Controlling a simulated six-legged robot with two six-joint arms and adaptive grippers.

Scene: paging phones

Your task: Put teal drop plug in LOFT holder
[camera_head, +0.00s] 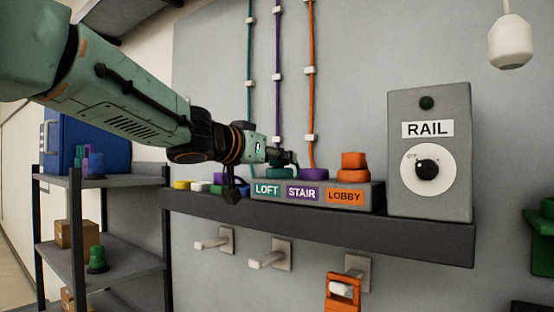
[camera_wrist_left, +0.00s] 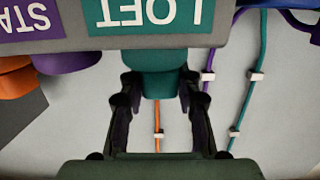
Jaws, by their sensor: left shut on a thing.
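The grey holder block stands on the wall shelf with LOFT (camera_head: 267,190), STAIR (camera_head: 301,192) and LOBBY (camera_head: 345,197) labels. The LOFT label (camera_wrist_left: 150,12) also shows upside down in the left wrist view. My left gripper (camera_head: 284,158) is over the LOFT end. It is shut on the teal drop plug (camera_wrist_left: 159,86), which sits between its fingers. Teal also shows under the gripper in the head view (camera_head: 280,174), just above the block. The plug is at or touching the LOFT place; I cannot tell whether it is fully seated. My right gripper is not in view.
A purple piece (camera_head: 313,174) is at STAIR and orange pieces (camera_head: 353,166) are at LOBBY. The grey RAIL box (camera_head: 430,150) stands to the right. Small coloured pieces (camera_head: 198,186) lie left of the block. Pegs (camera_head: 270,258) stick out below. Teal, purple and orange cords run up the wall.

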